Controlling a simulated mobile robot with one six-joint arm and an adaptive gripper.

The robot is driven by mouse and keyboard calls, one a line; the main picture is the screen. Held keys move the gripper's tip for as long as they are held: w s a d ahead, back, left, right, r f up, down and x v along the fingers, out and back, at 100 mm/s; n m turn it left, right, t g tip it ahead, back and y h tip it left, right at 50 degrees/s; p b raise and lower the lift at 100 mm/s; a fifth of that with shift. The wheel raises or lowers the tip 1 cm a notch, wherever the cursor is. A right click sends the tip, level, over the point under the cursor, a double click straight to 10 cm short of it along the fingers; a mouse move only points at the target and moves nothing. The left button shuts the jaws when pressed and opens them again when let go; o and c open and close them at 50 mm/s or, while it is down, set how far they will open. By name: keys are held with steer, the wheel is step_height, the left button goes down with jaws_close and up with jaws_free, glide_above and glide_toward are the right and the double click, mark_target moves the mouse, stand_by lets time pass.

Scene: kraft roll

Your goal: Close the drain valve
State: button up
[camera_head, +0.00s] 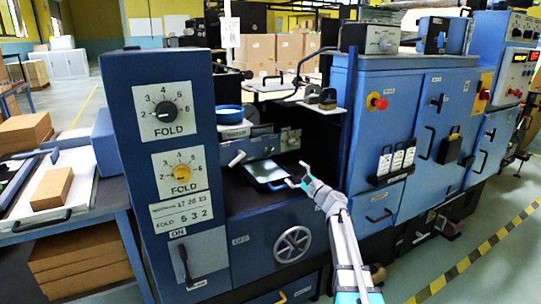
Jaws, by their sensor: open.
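My gripper (297,174) is at the middle of the view, at the end of my white and grey arm that rises from the bottom. It is open and looks empty, in front of the dark recess of the blue machine, near a pale flat plate (265,171). I cannot tell for certain which part is the drain valve. A small yellow handle (281,297) shows low at the bottom edge, below the grey handwheel (293,244); it is too small to read its position. My gripper is well above both and apart from them.
A blue panel with two FOLD dials (166,111) and an ON lever (187,265) stands at left. Blue cabinets (400,110) with a red button (378,102) and several handles stand at right. A table (72,190) holds a cardboard block at far left. Floor at lower right is clear.

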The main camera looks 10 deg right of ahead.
mark_target(270, 153)
steer(key=shift+w, duration=0.1)
steer(key=p+x, duration=0.3)
steer(key=x, duration=1)
steer(key=shift+w+a+r+p, duration=0.1)
steer(key=shift+w+a+p, duration=0.15)
steer(key=shift+p, duration=0.15)
steer(key=c, duration=1)
steer(key=shift+o, duration=0.2)
steer(key=shift+d, duration=0.1)
